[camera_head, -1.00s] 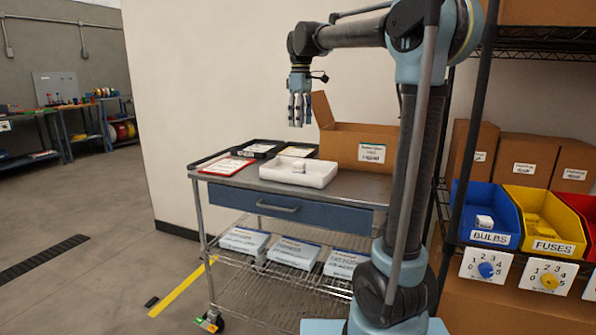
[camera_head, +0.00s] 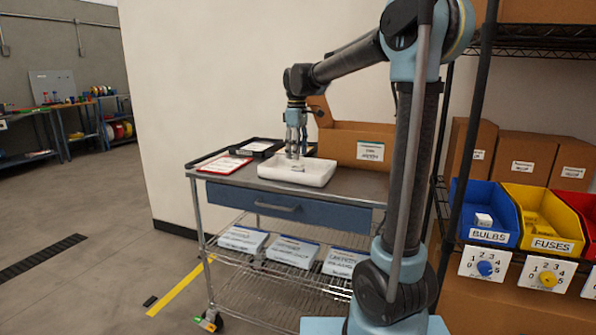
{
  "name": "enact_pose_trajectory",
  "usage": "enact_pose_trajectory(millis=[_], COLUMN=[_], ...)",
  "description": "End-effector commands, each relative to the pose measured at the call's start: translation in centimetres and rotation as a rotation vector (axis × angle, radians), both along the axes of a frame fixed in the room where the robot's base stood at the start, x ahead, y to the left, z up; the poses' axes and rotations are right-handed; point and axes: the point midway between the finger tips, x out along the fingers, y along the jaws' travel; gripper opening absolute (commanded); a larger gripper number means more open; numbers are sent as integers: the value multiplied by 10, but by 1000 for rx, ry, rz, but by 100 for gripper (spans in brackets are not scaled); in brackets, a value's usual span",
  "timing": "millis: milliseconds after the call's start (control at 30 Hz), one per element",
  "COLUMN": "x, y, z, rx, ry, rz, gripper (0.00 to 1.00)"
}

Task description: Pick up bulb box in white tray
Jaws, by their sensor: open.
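The white tray (camera_head: 318,178) sits on top of the metal cart. The small white bulb box (camera_head: 297,167) lies inside the tray, partly hidden by my gripper's fingers. My gripper (camera_head: 293,155) points down over the tray with its fingertips close above or around the box. It is open. I cannot tell whether the fingers touch the box.
An open cardboard box (camera_head: 350,146) stands behind the tray, close to my arm. A red-framed sheet (camera_head: 226,166) and a black tray (camera_head: 258,146) lie left of it. A blue BULBS bin (camera_head: 484,220) and yellow FUSES bin (camera_head: 545,215) sit on the right rack.

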Motion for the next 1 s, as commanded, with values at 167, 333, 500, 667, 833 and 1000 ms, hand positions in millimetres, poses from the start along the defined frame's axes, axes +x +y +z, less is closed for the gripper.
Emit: enact_pose_trajectory(millis=[167, 333, 500, 667, 833, 1000], x=[-1, -1, -1, -1, -1, -1], y=[0, 0, 0, -1, -1, -1], z=[-19, -41, -51, -51, -51, -51], rx=[0, 0, 0, 0, 0, 0], ry=[0, 0, 0, 0, 0, 0], rz=[0, 0, -1, -1, -1, -2], gripper=[55, 55, 55, 55, 30, 9])
